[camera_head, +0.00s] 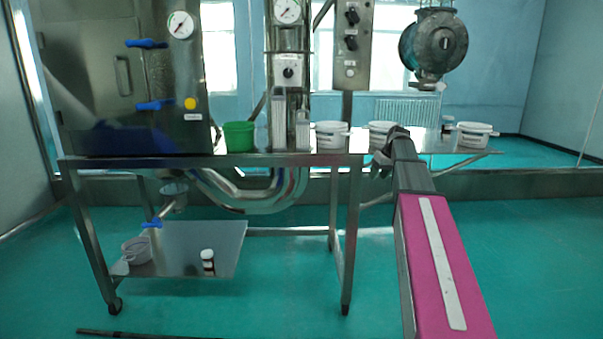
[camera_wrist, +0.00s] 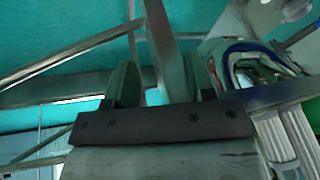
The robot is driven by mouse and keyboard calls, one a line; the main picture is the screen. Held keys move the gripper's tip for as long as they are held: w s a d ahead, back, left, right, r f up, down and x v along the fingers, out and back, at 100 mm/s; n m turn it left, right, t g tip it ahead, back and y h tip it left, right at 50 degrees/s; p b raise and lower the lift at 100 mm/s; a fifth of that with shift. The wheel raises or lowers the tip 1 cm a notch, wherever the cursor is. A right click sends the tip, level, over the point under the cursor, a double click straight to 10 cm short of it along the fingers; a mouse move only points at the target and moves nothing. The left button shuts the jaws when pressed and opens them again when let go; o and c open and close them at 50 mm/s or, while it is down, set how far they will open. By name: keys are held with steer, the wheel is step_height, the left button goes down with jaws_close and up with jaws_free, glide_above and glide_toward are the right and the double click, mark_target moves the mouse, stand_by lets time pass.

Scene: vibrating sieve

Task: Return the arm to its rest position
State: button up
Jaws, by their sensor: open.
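A steel table leg or bar passes behind the gap between the fingers. My arm reaches away from the lower right, with a pink cover on the near part.
A green tub (camera_head: 239,136) and a white tub (camera_head: 331,135) stand on the table, with more white tubs (camera_head: 475,135) to the right. A steel machine (camera_head: 120,80) stands at left. Floor at right is clear.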

steer(key=s+a+f+m+g+h, duration=0.1)
steer(key=s+a+f, duration=0.3)
steer(key=s+f, duration=0.6)
steer(key=s+a+f+m+g+h, duration=0.1)
steer(key=s+a+f, duration=0.3)
steer(key=s+f, duration=0.6)
steer(key=s+a+f+m+h, duration=0.1)
steer(key=s+a+f+m, duration=0.1)
steer(key=s+f, duration=0.8)
step_height(320, 180, down, 3)
steer(key=shift+s+a+f+g, duration=0.15)
steer(key=shift+a+g, duration=0.25)
steer(key=shift+a, duration=0.5)
